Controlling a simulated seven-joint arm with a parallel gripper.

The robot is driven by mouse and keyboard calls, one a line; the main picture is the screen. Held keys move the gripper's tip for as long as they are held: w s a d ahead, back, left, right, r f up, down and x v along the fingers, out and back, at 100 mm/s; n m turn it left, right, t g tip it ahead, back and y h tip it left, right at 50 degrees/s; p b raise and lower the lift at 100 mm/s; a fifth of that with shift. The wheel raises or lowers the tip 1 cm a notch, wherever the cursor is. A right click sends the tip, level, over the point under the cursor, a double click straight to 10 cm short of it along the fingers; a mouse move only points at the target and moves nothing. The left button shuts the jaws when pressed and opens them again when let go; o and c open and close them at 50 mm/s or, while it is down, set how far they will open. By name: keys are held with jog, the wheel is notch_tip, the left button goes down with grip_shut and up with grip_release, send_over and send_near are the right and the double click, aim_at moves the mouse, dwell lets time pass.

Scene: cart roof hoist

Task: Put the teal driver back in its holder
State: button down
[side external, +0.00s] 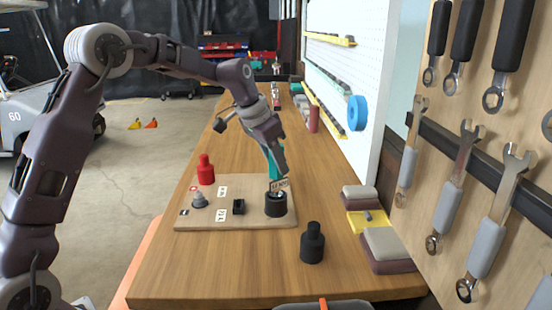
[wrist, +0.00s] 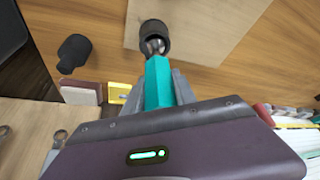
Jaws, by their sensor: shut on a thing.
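The teal driver (wrist: 158,82) is held in my gripper (wrist: 160,92), with its metal end pointing away from the wrist. In the side external view its teal handle (side external: 273,167) shows partly behind my gripper (side external: 278,172), which is low over the board. A round black holder (side external: 276,206) stands on the board's right part, right below the gripper. In the wrist view the driver's metal end overlaps the opening of the black holder (wrist: 154,30). How deep it sits inside, I cannot tell.
A loose black piece (side external: 312,244) stands in front of the board. Blocks and a yellow tray (side external: 367,222) lie to the right, near the tool wall.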

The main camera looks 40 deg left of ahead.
jog(key=shift+f, duration=0.7)
jog(key=c, duration=0.9)
grip_release()
jog(key=v, duration=0.7)
